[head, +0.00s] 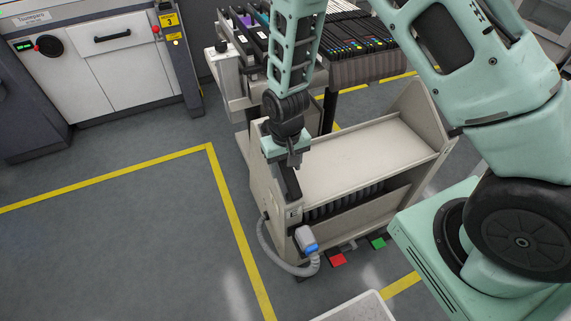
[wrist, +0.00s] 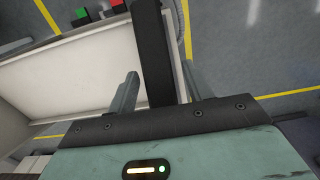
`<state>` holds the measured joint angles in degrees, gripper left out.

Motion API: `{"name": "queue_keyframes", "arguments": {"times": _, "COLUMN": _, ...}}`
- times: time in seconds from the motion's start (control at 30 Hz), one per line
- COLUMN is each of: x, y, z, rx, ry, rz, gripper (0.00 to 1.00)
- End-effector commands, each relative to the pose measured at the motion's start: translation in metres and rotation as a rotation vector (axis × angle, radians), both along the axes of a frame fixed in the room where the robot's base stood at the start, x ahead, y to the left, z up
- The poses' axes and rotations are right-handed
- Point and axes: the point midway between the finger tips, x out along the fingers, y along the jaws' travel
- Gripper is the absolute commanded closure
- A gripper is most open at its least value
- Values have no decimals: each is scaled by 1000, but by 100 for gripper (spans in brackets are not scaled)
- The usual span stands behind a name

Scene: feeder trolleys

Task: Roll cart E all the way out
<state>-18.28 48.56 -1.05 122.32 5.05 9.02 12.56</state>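My gripper (head: 293,160) is at the upper part of this bar. In the wrist view my gripper (wrist: 158,82) has its fingers apart, one on each side of the bar. Small gaps show beside the bar, so it is not clamped.
A red pedal (head: 338,259) and a green pedal (head: 378,243) are at the cart's foot. A grey hose with a blue-ended connector (head: 307,240) hangs at its front left. A white machine (head: 110,65) stands at back left. Floor on the left is clear, with yellow lines (head: 225,190). A pale tray edge (head: 360,308) is at the bottom.

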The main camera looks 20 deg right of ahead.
Motion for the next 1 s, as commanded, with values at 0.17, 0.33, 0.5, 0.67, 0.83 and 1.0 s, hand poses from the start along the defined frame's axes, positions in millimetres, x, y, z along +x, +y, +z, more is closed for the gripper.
{"name": "queue_keyframes", "arguments": {"times": 0.17, "x": 0, "y": 0, "z": 1, "rx": 0, "ry": 1, "rz": 0, "gripper": 49}}
{"name": "queue_keyframes", "arguments": {"times": 0.33, "x": 1, "y": 0, "z": 15, "rx": 0, "ry": -2, "rz": 0, "gripper": 49}}
{"name": "queue_keyframes", "arguments": {"times": 0.5, "x": 1, "y": 1, "z": 48, "rx": 2, "ry": -5, "rz": 0, "gripper": 49}}
{"name": "queue_keyframes", "arguments": {"times": 0.67, "x": 1, "y": 0, "z": 86, "rx": 2, "ry": -5, "rz": -1, "gripper": 49}}
{"name": "queue_keyframes", "arguments": {"times": 0.83, "x": 1, "y": 0, "z": 125, "rx": 2, "ry": -5, "rz": 1, "gripper": 49}}
{"name": "queue_keyframes", "arguments": {"times": 1.0, "x": 0, "y": 0, "z": 155, "rx": 1, "ry": -3, "rz": 1, "gripper": 49}}
